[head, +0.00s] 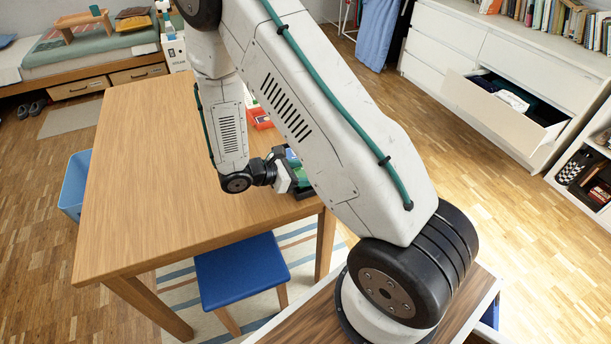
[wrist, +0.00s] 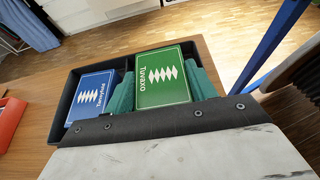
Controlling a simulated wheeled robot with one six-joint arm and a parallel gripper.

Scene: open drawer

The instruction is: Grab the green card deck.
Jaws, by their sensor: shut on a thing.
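The green card deck (wrist: 165,78), with white lettering and a white zigzag mark, is in the middle of the wrist view. My gripper (wrist: 163,84) is shut on it, with one teal finger against each side. The deck is at the right part of a dark, divided tray (wrist: 63,127); I cannot tell whether it still touches the tray floor. A blue card deck (wrist: 91,97) lies in the tray's left compartment. In the head view my gripper (head: 289,172) is at the right edge of the wooden table, mostly hidden by my arm.
The wooden table (head: 150,170) is largely bare to the left. A red item (head: 259,119) lies on it beyond my gripper. A blue stool (head: 241,270) stands by the near side, and a blue bin (head: 73,185) at the left. A white dresser has an open drawer (head: 500,115).

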